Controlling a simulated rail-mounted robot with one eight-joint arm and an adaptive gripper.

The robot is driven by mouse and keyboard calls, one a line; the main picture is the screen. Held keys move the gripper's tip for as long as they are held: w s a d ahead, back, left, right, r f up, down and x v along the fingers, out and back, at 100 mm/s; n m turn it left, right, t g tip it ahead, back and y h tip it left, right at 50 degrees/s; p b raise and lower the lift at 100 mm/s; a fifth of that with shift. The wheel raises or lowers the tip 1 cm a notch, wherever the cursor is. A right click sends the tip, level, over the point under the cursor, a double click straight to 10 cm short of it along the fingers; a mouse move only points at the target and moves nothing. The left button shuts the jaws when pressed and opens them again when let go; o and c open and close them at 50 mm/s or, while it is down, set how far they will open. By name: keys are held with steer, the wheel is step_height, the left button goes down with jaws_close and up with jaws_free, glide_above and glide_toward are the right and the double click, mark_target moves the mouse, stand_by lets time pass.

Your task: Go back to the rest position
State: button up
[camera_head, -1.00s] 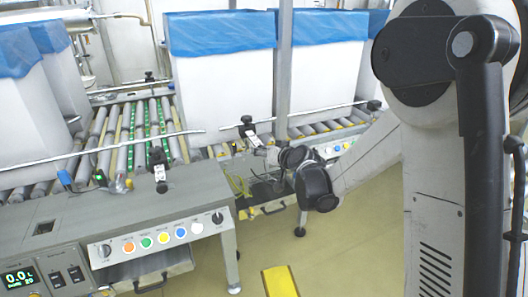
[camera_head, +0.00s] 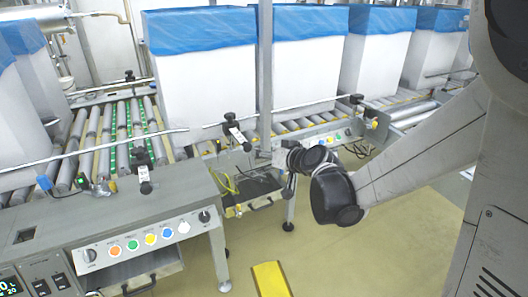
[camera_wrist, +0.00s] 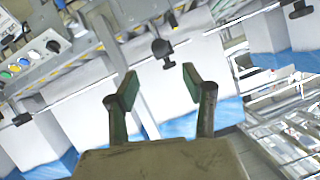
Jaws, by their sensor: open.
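My gripper (camera_wrist: 160,86) shows in the wrist view with its two dark green fingers spread apart and nothing between them. In the head view my arm reaches in from the right, and its dark wrist end is beside the conveyor frame, above the floor. The gripper's fingers cannot be made out clearly there. The wrist view is tilted and shows boxes and conveyor parts beyond the fingers.
White boxes with blue liners (camera_head: 200,75) stand in a row on the roller conveyor (camera_head: 120,125). A control table with coloured buttons (camera_head: 150,240) is at the lower left. A metal post (camera_head: 265,80) rises behind my wrist. Yellowish floor (camera_head: 360,265) is open at lower right.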

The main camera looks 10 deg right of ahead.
steer(key=s+d+r+m+g+h, duration=0.1)
steer(key=s+d+r+g+h, duration=0.3)
steer(key=s, duration=1.2)
steer(key=s+d+f+m+g+h, duration=0.15)
steer(key=s+d, duration=0.45)
steer(key=s, duration=0.9)
step_height(320, 180, up, 15)
steer(key=p, duration=1.4)
steer(key=shift+s, duration=0.25)
steer(key=shift+d+n+h, duration=0.1)
steer(key=shift+n+h, duration=0.15)
stand_by(0.7)
